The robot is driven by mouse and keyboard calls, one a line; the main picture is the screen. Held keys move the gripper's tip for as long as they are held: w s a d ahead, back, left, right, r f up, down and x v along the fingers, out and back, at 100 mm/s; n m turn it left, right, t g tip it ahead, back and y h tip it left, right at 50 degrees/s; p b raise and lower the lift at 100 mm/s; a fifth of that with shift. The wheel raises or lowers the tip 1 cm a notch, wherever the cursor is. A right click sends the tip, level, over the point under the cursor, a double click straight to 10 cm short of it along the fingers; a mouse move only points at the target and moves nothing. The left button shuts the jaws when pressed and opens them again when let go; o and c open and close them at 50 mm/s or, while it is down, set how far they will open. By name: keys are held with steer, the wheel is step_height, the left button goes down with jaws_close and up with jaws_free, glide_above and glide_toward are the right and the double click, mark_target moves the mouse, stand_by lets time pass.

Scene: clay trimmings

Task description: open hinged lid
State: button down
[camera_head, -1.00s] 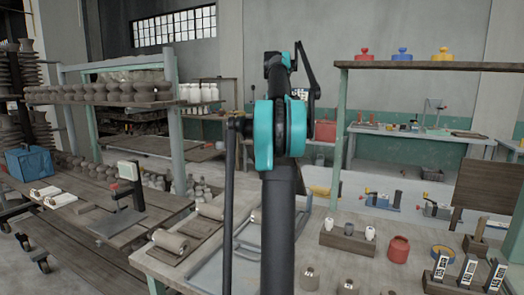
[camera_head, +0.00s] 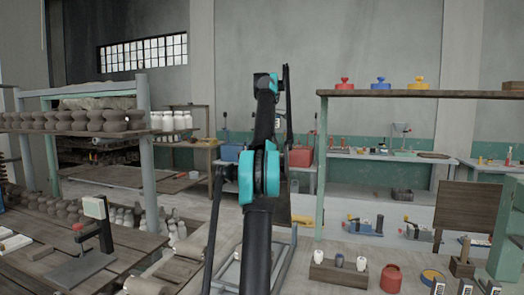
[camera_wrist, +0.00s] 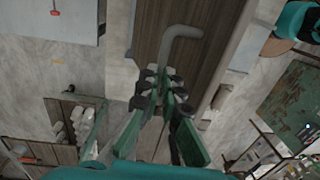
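No hinged lid can be made out for certain. A red box (camera_head: 301,156) and a blue box (camera_head: 232,153) stand at the back, partly behind my arm; whether either has a lid is too small to tell. In the wrist view my gripper (camera_wrist: 161,78) points at a dark brown wood panel (camera_wrist: 205,65). A grey bent bar (camera_wrist: 181,36) runs down to between its fingertips. The fingertips are a little apart, but whether they touch the bar cannot be seen. In the head view my arm hides the gripper.
A worktable with a wooden block of small jars (camera_head: 338,274) and a red jar (camera_head: 391,279) is in front at right. A shelf (camera_head: 420,94) with coloured knobbed pots stands above it. A workbench (camera_head: 75,240) is at left, and a pottery rack (camera_head: 75,130) beyond.

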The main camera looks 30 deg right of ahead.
steer(key=shift+w+d+f, duration=0.4)
steer(key=shift+d+f, duration=0.3)
steer(key=shift+d, duration=0.1)
steer(key=c, duration=2.2)
jaws_free()
steer(key=o, duration=0.5)
steer(key=shift+w+d+f, duration=0.35)
steer(key=shift+d+f, duration=0.1)
steer(key=shift+d, duration=0.25)
steer(key=shift+o, duration=0.5)
steer(key=shift+s+a+r, duration=0.15)
steer(key=shift+s+r, duration=0.05)
steer(key=shift+s, duration=0.1)
steer(key=shift+w+a, duration=0.1)
steer(key=shift+a, duration=0.05)
steer(key=shift+w+a, duration=0.1)
steer(key=shift+a, duration=0.15)
